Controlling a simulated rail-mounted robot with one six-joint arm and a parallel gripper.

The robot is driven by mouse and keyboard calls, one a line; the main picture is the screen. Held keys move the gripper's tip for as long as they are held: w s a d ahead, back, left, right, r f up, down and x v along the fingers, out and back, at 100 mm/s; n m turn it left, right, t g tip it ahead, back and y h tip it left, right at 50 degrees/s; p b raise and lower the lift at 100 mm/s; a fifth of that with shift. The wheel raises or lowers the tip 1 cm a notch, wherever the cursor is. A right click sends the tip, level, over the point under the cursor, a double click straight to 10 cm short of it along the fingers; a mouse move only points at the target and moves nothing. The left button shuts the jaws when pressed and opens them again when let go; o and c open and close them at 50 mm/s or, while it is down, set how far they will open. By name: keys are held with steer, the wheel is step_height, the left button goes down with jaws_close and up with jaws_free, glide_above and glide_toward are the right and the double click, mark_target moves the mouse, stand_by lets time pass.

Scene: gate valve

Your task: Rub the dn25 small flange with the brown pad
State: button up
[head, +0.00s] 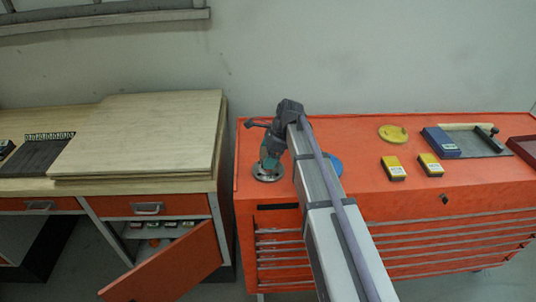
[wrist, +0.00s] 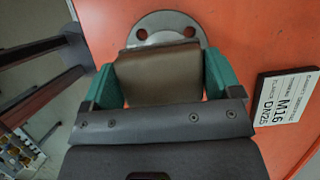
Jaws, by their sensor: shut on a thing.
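The small flange (wrist: 165,24) is a grey disc with bolt holes, lying on the orange cabinet top; its rim also shows in the head view (head: 267,176). In the wrist view its lower part is hidden behind the brown pad (wrist: 160,78). My gripper (wrist: 160,88) has green fingers shut on the pad's two sides. In the head view my gripper (head: 269,158) is directly over the flange, close to it. I cannot tell whether pad and flange touch. A white label (wrist: 286,97) reading M16 DN25 lies right of the flange in the wrist view.
A blue disc (head: 334,162) is partly hidden behind my arm. A yellow disc (head: 392,133), yellow-topped boxes (head: 393,168) and a blue box (head: 441,142) stand further right on the orange cabinet (head: 400,215). Left is a wooden bench with stacked boards (head: 150,130) and an open door (head: 170,265).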

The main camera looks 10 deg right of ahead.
mark_target(262, 153)
steer(key=shift+r+p, duration=0.5)
steer(key=shift+r, duration=0.5)
step_height(262, 153, up, 3)
steer(key=p, duration=0.3)
steer(key=shift+r, duration=0.15)
